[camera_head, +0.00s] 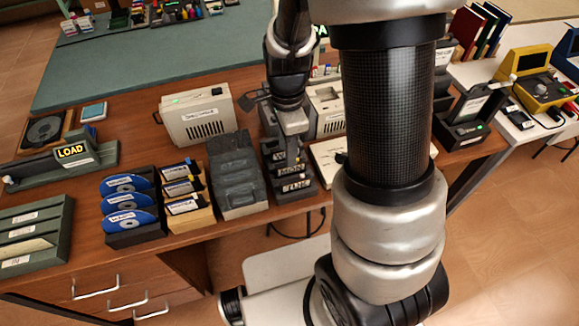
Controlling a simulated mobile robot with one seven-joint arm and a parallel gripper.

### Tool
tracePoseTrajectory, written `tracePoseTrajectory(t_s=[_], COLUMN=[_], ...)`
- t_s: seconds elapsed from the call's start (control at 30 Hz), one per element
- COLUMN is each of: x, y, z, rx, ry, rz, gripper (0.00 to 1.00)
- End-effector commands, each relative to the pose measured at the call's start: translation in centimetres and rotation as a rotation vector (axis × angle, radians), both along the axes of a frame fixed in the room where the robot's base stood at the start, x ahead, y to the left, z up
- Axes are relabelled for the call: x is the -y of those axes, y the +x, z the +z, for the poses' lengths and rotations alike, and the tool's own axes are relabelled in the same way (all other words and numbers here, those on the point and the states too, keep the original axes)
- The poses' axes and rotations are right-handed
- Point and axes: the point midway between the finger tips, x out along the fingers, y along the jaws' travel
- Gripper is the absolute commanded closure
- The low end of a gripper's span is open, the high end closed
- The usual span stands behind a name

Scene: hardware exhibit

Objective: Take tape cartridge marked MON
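The tape cartridge marked MON (292,170) sits in the middle of a dark rack on the brown desk. A cartridge marked TUE (296,186) is in front of it, and one whose label seems to start with W (281,156) is behind it. My gripper (292,138) points down just above the back part of this rack. The fingers are small and partly hidden, so I cannot tell whether they are open, or whether they touch a cartridge.
Left of the rack stand a grey ridged case (236,178), a tray of labelled cartridges (184,192) and a rack of blue discs (128,205). A beige box (197,115) stands behind. A white panel (328,160) lies close on the right, partly behind my arm.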

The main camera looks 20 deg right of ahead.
Motion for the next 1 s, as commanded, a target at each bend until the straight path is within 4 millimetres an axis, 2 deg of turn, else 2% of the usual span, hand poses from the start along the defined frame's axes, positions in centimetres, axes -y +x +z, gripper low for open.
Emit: tracePoseTrajectory(t_s=[0.3,0.4,0.63,0.83,1.0], x=[0.4,0.4,0.4,0.4,0.4], y=[0.0,0.1,0.1,0.1,0.1], z=[-4.4,-5.0,-5.1,-5.0,-5.0], rx=[-0.003,-0.002,0.0,0.0,0.0], ry=[-0.001,0.0,0.0,0.0,0.0], rz=[0.0,0.0,0.001,0.001,0.001], gripper=[0.66,0.66,0.66,0.99,1.0])
